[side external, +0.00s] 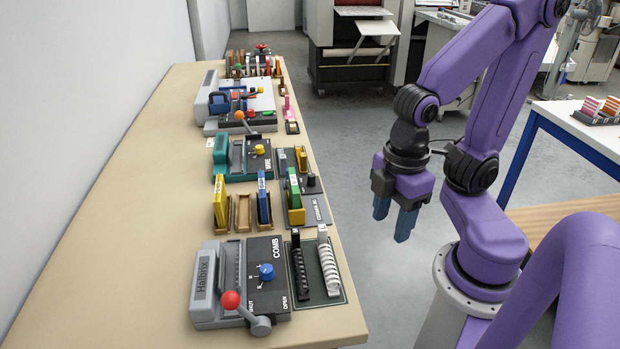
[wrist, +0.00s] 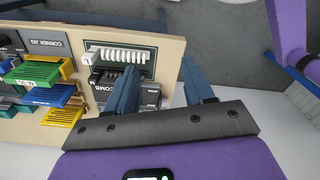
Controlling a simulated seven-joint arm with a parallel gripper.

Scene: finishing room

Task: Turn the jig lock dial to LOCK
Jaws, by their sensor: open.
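The jig is a dark grey station with a grey label plate (side external: 318,209) at the bench's right edge; a yellow and green block stands on it. Its lock dial appears to be the small black knob (side external: 311,180) beside that block; its setting is too small to read. In the wrist view, the plate marked CORNER JIG (wrist: 45,43) is at upper left, with a dark round shape that may be the dial (wrist: 4,39) cut by the left edge. My gripper (side external: 393,217) is open and empty, pointing down beyond the bench's right edge, apart from the jig.
The COMB machine (side external: 210,285) with a blue knob and red-tipped lever stands at the near end. Beside it is a tray with black and white combs (side external: 329,267). Yellow and blue pads (side external: 221,202) stand upright left of the jig. Open floor lies under my gripper.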

